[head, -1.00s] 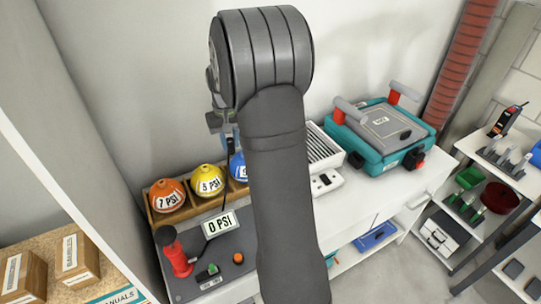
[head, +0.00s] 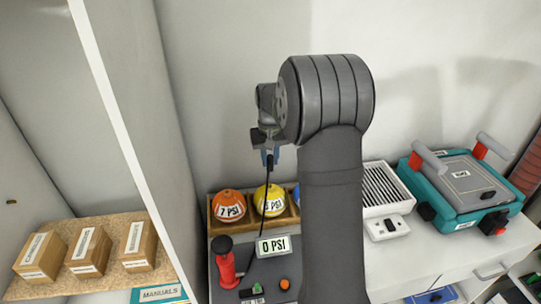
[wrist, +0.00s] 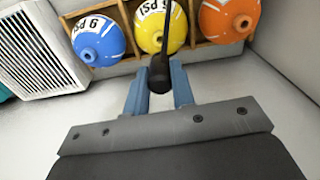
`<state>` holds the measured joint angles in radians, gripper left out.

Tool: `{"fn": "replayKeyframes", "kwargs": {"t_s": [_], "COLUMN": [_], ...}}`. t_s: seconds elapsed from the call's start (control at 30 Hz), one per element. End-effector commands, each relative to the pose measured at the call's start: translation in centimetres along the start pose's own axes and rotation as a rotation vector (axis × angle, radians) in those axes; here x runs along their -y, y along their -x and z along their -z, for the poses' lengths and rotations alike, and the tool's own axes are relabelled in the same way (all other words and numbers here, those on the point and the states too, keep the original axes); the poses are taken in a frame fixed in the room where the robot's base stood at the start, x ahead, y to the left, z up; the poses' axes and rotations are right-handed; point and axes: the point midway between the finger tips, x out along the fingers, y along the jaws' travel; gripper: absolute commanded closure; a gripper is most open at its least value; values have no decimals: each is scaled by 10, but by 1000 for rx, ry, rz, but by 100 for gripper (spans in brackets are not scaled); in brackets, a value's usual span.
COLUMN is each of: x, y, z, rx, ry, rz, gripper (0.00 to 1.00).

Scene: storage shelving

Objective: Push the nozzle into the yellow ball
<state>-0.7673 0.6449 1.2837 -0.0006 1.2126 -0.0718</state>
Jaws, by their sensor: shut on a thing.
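My gripper (head: 269,158) is shut on the black nozzle (wrist: 160,72), whose thin hose (head: 265,205) hangs toward the pump board. In the wrist view, the blue fingers (wrist: 160,92) stand on both sides of the nozzle. The yellow ball (head: 268,199) sits in a wooden tray, below the gripper in the head view. In the wrist view the yellow ball (wrist: 152,28) lies just beyond the nozzle, with the hose crossing in front of it. The nozzle looks apart from the ball.
An orange ball (head: 228,204) and a blue ball (wrist: 98,38) flank the yellow one in the wooden tray (head: 215,225). A red pump (head: 225,264) and a "0 PSI" display (head: 272,246) stand in front. A white vented box (head: 388,188) and teal case (head: 462,208) are at right.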

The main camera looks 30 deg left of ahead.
Motion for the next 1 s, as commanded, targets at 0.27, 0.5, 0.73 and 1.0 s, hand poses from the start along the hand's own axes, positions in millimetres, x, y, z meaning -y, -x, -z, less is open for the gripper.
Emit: {"fn": "replayKeyframes", "kwargs": {"t_s": [0.27, 0.5, 0.73, 1.0], "x": [0, 0, 0, 0], "y": [-27, -43, -47, -47], "z": [0, 0, 0, 0], "rx": [2, 1, 1, 1], "ry": [0, 0, 0, 0], "rz": [0, 0, 0, 0], "gripper": [100, 100, 100, 100]}}
